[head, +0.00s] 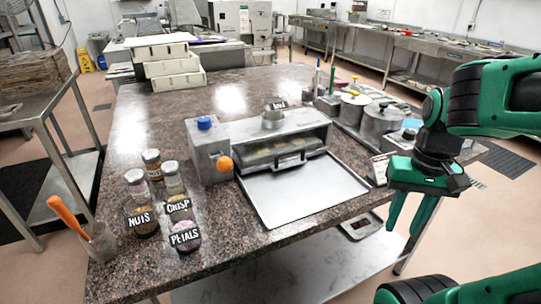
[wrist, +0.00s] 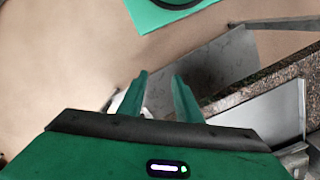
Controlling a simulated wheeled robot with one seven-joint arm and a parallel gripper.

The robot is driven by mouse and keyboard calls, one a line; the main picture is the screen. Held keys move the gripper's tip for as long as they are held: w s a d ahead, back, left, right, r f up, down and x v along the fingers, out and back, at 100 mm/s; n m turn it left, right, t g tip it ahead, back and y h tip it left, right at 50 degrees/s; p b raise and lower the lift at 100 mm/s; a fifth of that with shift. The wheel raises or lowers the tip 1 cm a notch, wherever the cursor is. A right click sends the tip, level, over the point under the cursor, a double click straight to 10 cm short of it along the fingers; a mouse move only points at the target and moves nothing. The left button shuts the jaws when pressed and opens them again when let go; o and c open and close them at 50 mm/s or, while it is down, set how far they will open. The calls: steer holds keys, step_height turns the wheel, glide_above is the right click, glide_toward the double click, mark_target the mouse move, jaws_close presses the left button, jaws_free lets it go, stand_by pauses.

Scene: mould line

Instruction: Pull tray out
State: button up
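A grey metal box machine (head: 265,128) stands on the granite counter with its front slot open. Inside the slot lies a tray (head: 262,158) with pale contents, and a dark bar handle (head: 290,160) is at its front. A flat silver plate (head: 305,192) with a low rim lies in front of the slot. My green gripper (head: 404,232) is to the right of the plate, beyond the counter edge, pointing down. The wrist view shows its two fingers (wrist: 158,82) apart with nothing between them. It is apart from the handle.
Labelled jars (head: 185,236) and a cup with an orange-handled tool (head: 98,240) stand at the counter's left front. Lidded metal pots (head: 380,122) stand right of the machine. White moulds (head: 172,68) are stacked behind.

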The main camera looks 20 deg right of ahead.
steer(key=shift+s+r, duration=0.15)
steer(key=shift+s, duration=0.1)
steer(key=shift+c, duration=0.3)
step_height(320, 180, up, 13)
steer(key=m+t, duration=0.2)
steer(key=m, duration=0.8)
glide_above(292, 151)
steer(key=s, duration=0.2)
steer(key=f, duration=0.3)
steer(key=w+f, duration=0.1)
steer(key=f, duration=0.3)
steer(key=w+f, duration=0.1)
steer(key=f, duration=0.2)
steer(key=shift+d+f, duration=0.1)
steer(key=shift+f, duration=0.3)
jaws_close()
